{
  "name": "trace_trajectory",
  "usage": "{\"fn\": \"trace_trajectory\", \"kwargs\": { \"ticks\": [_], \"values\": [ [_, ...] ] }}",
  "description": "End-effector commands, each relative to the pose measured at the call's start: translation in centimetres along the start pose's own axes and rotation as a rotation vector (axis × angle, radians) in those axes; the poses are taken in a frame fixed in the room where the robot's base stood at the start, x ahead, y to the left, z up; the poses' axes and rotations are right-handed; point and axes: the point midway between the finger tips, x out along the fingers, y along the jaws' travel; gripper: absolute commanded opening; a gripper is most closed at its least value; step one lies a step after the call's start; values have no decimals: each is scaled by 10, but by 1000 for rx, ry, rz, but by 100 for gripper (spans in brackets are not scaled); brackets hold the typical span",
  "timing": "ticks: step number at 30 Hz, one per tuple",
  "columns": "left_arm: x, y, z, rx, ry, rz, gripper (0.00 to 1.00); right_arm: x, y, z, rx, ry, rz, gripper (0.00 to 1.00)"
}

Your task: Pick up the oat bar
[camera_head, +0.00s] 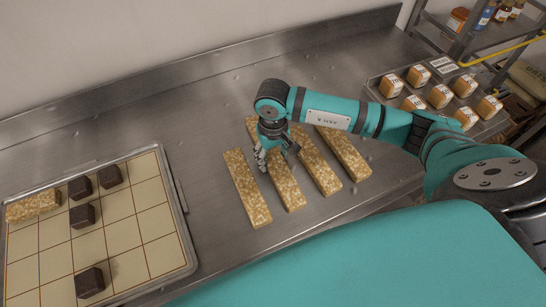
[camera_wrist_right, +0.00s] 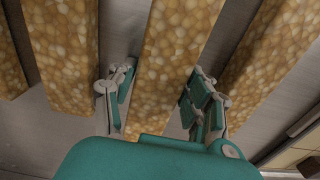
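Several long golden oat bars lie side by side on the steel counter in the head view: the leftmost (camera_head: 247,188), the second (camera_head: 286,188), the third (camera_head: 316,163) and the rightmost (camera_head: 343,152). My right gripper (camera_head: 276,153) is over the second bar, which my gripper partly hides. In the right wrist view, my right gripper (camera_wrist_right: 158,98) is open, with one finger on each side of the middle bar (camera_wrist_right: 178,45). Whether the fingers touch it is unclear. Neighbouring bars show on either side. My left gripper is out of view.
A tray (camera_head: 186,238) with a gridded mat stands at the left, holding several dark blocks (camera_head: 82,215) and a shorter oat piece (camera_head: 33,205). A tray of small packaged items (camera_head: 440,96) is at the back right, near a shelf rack (camera_head: 488,38). Counter between left tray and bars is clear.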

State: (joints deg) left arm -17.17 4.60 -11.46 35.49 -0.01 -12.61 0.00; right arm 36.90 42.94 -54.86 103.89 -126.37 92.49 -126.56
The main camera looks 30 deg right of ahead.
Motion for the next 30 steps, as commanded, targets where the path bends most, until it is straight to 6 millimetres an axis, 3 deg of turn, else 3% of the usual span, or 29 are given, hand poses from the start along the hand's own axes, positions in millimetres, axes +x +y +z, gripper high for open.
{"fn": "trace_trajectory", "kwargs": {
  "ticks": [1,10,20,29,30],
  "values": [
    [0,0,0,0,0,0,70,0,0,0,0,0,0,42],
    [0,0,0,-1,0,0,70,0,0,0,0,0,0,3],
    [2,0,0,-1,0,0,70,-4,0,-1,1,3,-1,3],
    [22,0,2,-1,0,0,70,-36,0,-2,-1,9,0,3],
    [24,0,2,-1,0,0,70,-34,-10,4,-6,3,-3,3]
  ]
}}
